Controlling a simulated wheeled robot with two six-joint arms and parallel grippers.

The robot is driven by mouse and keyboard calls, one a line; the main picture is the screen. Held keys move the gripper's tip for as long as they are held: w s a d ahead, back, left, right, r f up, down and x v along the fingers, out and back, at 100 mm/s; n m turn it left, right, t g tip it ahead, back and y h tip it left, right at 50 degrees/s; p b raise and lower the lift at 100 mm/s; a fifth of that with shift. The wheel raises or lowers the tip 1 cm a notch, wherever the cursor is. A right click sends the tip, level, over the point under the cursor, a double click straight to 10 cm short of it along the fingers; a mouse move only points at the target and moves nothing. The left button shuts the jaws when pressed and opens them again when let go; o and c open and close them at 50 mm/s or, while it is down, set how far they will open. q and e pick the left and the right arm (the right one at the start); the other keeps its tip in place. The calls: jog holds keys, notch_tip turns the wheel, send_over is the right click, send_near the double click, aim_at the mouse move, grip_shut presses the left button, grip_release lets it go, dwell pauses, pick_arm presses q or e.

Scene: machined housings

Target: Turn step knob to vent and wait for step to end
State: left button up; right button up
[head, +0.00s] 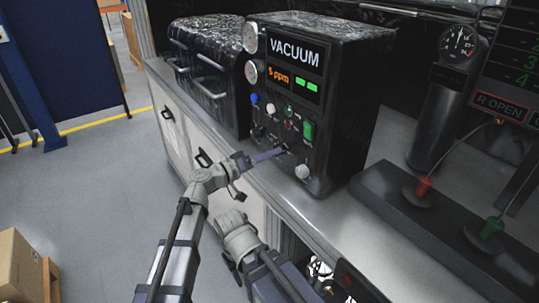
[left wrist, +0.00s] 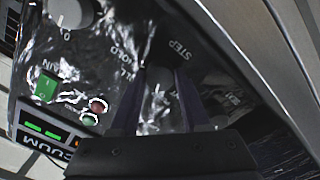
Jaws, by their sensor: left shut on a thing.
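The black VACUUM panel box (head: 327,80) stands on the bench and carries several knobs and buttons. My left gripper (head: 285,149) reaches the lower part of its front face from the left. The gripper is shut on this knob. The fingers largely hide the knob in the head view, and its pointer setting cannot be read. My right gripper does not show.
A white knob (head: 302,171) and a green switch (head: 308,132) are close to my left fingers. A black wrapped box (head: 208,65) stands to the left. A dark tray (head: 400,215) with red and green valve handles lies to the right. The bench's front strip is clear.

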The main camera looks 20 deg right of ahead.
pick_arm(q)
grip_shut()
jog(key=shift+n, duration=0.3)
jog(key=n, duration=0.4)
jog(key=shift+n, duration=2.1)
jog(key=o, duration=0.8)
grip_release()
